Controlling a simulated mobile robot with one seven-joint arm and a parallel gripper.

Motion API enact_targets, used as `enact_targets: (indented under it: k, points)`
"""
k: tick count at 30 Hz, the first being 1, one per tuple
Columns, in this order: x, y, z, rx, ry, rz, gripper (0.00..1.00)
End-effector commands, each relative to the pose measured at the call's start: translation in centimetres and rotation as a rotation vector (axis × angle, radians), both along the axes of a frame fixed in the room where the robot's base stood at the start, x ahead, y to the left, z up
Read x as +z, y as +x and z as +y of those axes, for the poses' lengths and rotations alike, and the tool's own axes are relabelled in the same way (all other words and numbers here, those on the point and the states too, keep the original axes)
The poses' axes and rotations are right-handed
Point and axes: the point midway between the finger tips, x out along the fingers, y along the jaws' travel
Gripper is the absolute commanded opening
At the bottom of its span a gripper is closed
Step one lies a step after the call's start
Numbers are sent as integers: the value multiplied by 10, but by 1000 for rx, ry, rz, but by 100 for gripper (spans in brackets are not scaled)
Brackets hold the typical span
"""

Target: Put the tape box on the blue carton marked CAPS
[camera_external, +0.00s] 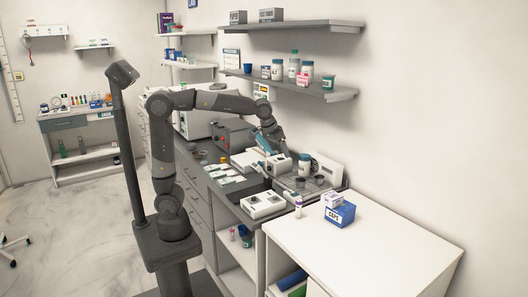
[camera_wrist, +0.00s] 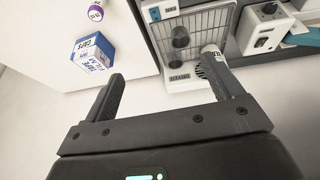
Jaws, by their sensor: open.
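The blue carton marked CAPS (camera_external: 344,217) stands on the white cabinet top at the right in the outside view. A small white box with blue lettering (camera_external: 333,200) rests on top of it; its print is too small there to read surely as the tape box. In the outside view my gripper (camera_external: 279,149) is above the grey counter, partly hard to make out.
A purple-capped tube (camera_external: 298,208) stands left of the carton. A rack tray with dark cups (camera_external: 318,180) and a white device (camera_external: 263,204) are on the counter. Shelves with bottles (camera_external: 290,85) hang above. The white cabinet top (camera_external: 385,250) is clear at right.

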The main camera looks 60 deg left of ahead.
Motion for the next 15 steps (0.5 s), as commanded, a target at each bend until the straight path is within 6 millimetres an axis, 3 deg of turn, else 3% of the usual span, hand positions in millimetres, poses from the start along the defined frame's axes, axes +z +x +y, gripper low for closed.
enact_targets:
  k: [1,6,15]
  points:
    - [3,-16,22,6,-5,-8,85]
    - [-2,-70,77,4,-6,-26,85]
    - [-38,-170,143,5,13,-71,85]
